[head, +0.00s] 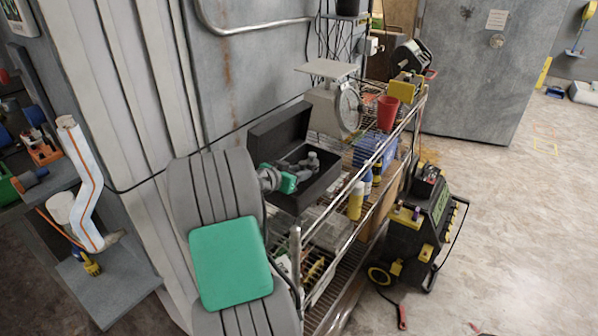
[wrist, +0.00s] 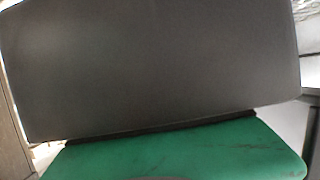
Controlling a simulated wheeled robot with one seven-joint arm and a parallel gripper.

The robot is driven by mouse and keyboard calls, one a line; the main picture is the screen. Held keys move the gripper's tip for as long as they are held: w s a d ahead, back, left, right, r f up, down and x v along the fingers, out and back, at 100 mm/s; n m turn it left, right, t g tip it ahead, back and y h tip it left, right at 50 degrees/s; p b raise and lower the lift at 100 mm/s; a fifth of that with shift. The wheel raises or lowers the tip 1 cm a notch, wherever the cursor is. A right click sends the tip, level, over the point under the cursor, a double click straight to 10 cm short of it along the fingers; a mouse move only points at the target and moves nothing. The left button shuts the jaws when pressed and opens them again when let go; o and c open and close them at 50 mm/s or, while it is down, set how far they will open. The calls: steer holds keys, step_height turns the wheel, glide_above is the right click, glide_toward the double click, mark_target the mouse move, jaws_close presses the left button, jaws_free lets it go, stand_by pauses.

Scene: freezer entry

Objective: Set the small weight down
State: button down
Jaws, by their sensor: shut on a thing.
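My gripper (head: 299,170), with a green part behind it, reaches into an open dark case (head: 318,190) on the wire shelf rack. It is shut on the small weight, a small grey piece (head: 313,157) at the fingertips. The weight is small in the head view, and I cannot tell whether it touches the case floor. The case's raised lid (head: 277,133) stands at the back left. In the wrist view a flat dark grey surface (wrist: 150,65) fills most of the picture above a green part; the fingertips and weight are hidden there.
A grey dial scale (head: 335,107) with a flat pan (head: 327,71) stands behind the case. A red cup (head: 387,113), blue basket (head: 372,150) and yellow bottle (head: 356,201) are to the right. A black-and-yellow cart (head: 415,235) stands beside the rack. Open floor lies farther right.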

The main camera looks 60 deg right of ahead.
steer(key=shift+f, duration=0.15)
steer(key=c, duration=1.1)
jaws_free()
steer(key=shift+o, duration=0.2)
